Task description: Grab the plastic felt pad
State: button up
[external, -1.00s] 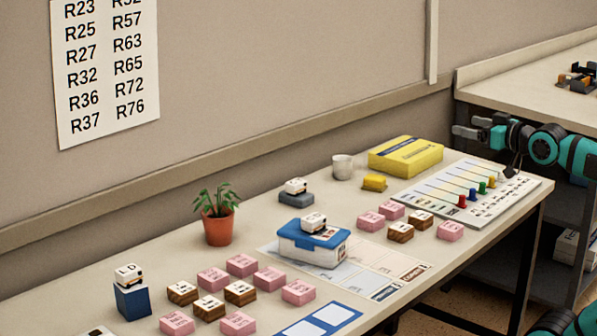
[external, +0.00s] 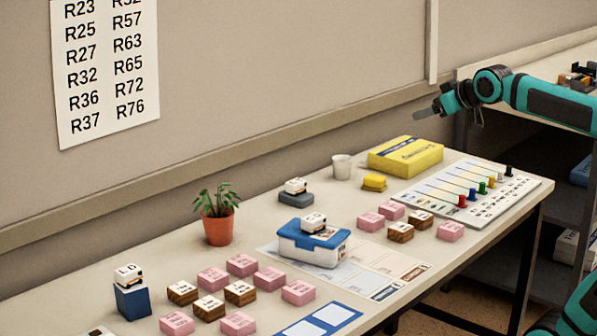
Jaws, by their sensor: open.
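No item is clearly recognisable as the plastic felt pad. A flat grey-blue pad-like block (external: 296,199) lies near the back of the table, with a small white toy vehicle (external: 295,186) on top. A small yellow block (external: 374,182) lies to its right, in front of the yellow box. I cannot tell which of them, if either, is the felt pad. My gripper (external: 424,114) is open and empty, raised at the upper right and pointing left. In the picture it shows above the yellow box, apart from everything on the table.
A yellow box (external: 405,157), a white cup (external: 341,167) and a potted plant (external: 218,227) stand along the back. A blue-lidded container (external: 313,250) bears another toy vehicle. Several pink and brown blocks and a board with coloured pegs (external: 525,187) occupy the front and right.

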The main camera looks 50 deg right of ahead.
jog(key=w+d+f+n+g, duration=0.1)
jog(key=w+d+f+g, duration=0.15)
jog(key=w, duration=0.55)
jog(key=w+d+f+g, duration=0.2)
jog(key=w+d+g, duration=0.2)
jog(key=w, duration=0.3)
jog(key=n+g, duration=0.1)
jog(key=g, duration=0.5)
send_over(375, 177)
jog(key=shift+y, duration=0.4)
jog(key=f, duration=1.9)
jog(key=shift+d+f, duration=0.25)
jog(key=shift+f, duration=0.05)
jog(key=shift+w+a+f, duration=0.1)
jog(key=shift+a+f, duration=0.05)
jog(key=shift+f, duration=2.55)
jog(key=c, duration=1.1)
